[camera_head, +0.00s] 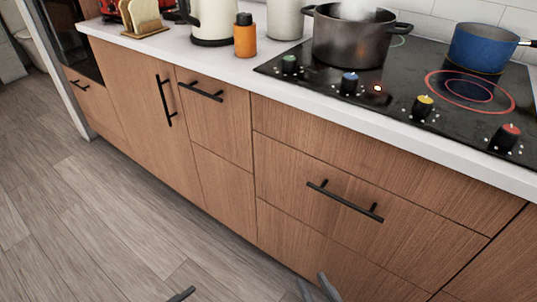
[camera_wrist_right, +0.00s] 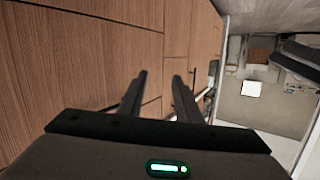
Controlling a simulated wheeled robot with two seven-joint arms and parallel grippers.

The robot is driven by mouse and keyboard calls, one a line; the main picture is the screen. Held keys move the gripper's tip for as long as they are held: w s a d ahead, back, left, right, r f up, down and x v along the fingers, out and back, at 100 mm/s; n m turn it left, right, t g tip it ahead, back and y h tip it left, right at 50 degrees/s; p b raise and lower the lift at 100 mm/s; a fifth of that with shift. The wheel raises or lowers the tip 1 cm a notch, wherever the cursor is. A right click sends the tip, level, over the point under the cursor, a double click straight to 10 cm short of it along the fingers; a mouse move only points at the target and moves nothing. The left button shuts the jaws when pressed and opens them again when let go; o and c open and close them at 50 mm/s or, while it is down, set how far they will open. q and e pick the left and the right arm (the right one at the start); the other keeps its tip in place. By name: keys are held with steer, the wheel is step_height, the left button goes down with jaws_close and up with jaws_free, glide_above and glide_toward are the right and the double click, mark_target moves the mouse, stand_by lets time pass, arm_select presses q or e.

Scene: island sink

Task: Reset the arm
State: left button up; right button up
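My right gripper (camera_head: 312,279) shows at the bottom edge of the head view, in front of the wooden drawer fronts. Its two grey fingers stand apart with nothing between them. The right wrist view also shows the right gripper (camera_wrist_right: 159,76) open and empty, its fingers pointing along the wooden cabinet front (camera_wrist_right: 85,60). Of my left gripper (camera_head: 182,294) only a small dark tip shows at the bottom edge of the head view. The rest of it and of both arms is out of the head view.
A cabinet with black handles (camera_head: 345,201) runs across the head view. On the white counter are a kettle (camera_head: 213,20), an orange bottle (camera_head: 245,36) and toast (camera_head: 141,14). A steaming pot (camera_head: 350,40) and a blue pan (camera_head: 482,47) are on the cooktop. Wooden floor (camera_head: 90,220) at left is clear.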

arm_select(q)
steer(key=shift+w+d+r+n+t+y, duration=0.9)
steer(key=shift+w+d+r+n+t, duration=1.2)
steer(key=shift+d+n, duration=2)
step_height(320, 180, down, 14)
steer(key=a+g+y+p, duration=0.2)
steer(key=g+p, duration=0.3)
steer(key=p, duration=0.7)
arm_select(e)
steer(key=d+f+g+h, duration=0.25)
steer(key=f+g, duration=0.25)
steer(key=f, duration=1)
arm_select(q)
steer(key=s+a+f+g+y+p, duration=0.2)
steer(key=s+a+f+g+p, duration=0.3)
steer(key=f, duration=0.7)
steer(key=s+a+p, duration=0.2)
steer(key=s+p, duration=0.2)
steer(key=shift+s+a+f, duration=0.2)
steer(key=shift+s, duration=0.2)
arm_select(e)
steer(key=s+d+f+g+h, duration=0.1)
steer(key=s+d+f+g, duration=0.1)
steer(key=f, duration=0.4)
steer(key=s+d+f+g+h, duration=0.1)
steer(key=s+d+f+g, duration=0.1)
steer(key=s+d+f, duration=0.3)
steer(key=shift+s+d+f+m, duration=0.3)
steer(key=shift+s+f, duration=0.2)
steer(key=shift+s, duration=0.65)
